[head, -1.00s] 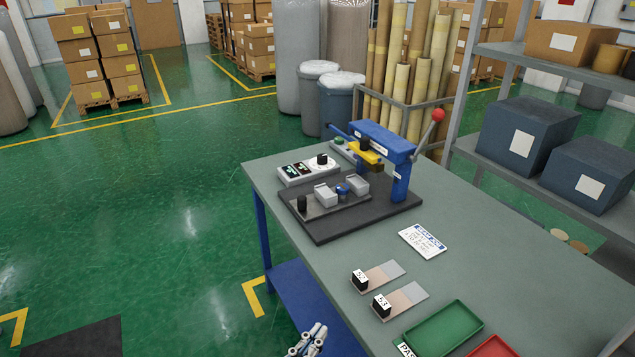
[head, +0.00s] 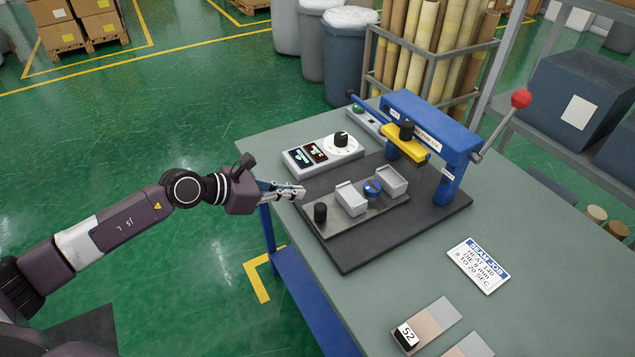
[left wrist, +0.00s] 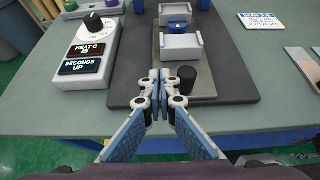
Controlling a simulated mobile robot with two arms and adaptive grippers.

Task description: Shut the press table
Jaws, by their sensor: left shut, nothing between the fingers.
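The press stands on the grey-green bench. It has a blue frame (head: 420,115) with a yellow bar (head: 405,140) under its top and a lever with a red ball (head: 521,98) raised at the right. Its sliding table (head: 365,222), a grey plate on a dark base (head: 345,258), sits out to the left of the frame. The plate carries a black knob (head: 320,212), two light grey blocks and a small blue part (head: 372,188). My left gripper (head: 301,192) is shut and empty, just left of the plate near the knob. In the left wrist view the fingertips (left wrist: 160,78) are beside the knob (left wrist: 187,80).
A control box (head: 322,152) with displays and a dial stands behind the plate. A job card (head: 478,265) and sample strips (head: 428,325) lie at the front right. Shelving with dark blue boxes (head: 580,95) stands at the right.

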